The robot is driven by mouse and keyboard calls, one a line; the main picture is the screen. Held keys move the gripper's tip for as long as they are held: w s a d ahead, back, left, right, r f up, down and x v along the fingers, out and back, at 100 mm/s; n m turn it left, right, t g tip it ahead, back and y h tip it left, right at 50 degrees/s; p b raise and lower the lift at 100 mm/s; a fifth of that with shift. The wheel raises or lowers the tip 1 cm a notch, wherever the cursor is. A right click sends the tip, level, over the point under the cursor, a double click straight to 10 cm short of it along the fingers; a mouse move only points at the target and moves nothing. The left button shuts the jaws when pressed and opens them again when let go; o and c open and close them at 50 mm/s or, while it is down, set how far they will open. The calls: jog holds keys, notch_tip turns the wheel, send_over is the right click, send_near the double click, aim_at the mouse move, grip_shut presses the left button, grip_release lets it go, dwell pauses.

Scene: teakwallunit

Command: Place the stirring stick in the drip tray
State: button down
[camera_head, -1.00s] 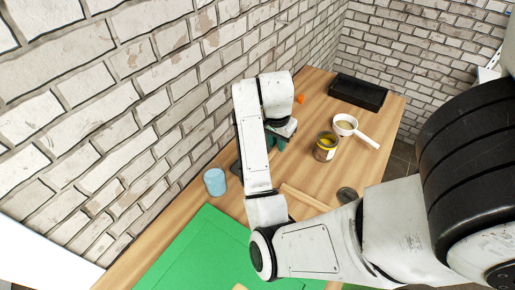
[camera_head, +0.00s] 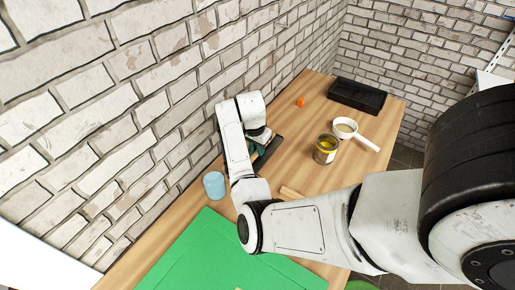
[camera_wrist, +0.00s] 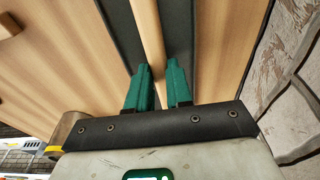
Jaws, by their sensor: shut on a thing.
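My gripper (camera_wrist: 158,75) has green fingers on either side of a pale wooden stirring stick (camera_wrist: 149,35) and is shut on it. The stick runs up and out of the top of the wrist view. Behind it lies a dark, flat, tray-like thing (camera_wrist: 122,25), apparently the drip tray. In the head view this dark thing (camera_head: 267,153) lies on the worktop by the wall, partly hidden by my gripper (camera_head: 256,144). The stick cannot be made out in the head view. I cannot tell whether the stick touches the dark thing.
A blue cup (camera_head: 214,185) stands left of my arm. An open yellow-rimmed can (camera_head: 325,150), a white handled pan (camera_head: 346,128), a black box (camera_head: 357,96) and a small orange thing (camera_head: 300,102) are farther along. A wooden piece (camera_head: 291,193) and green mat (camera_head: 205,255) are nearer.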

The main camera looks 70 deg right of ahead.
jog(key=shift+f, duration=0.45)
jog(key=shift+f, duration=0.1)
jog(key=c, duration=1)
grip_release()
jog(key=r, duration=0.4)
jog(key=a+r, duration=0.1)
jog(key=r, duration=0.3)
jog(key=r+b, duration=0.1)
jog(key=r, duration=0.3)
jog(key=shift+w+a+r, duration=0.1)
jog(key=shift+w+a, duration=0.15)
jog(key=shift+a, duration=0.1)
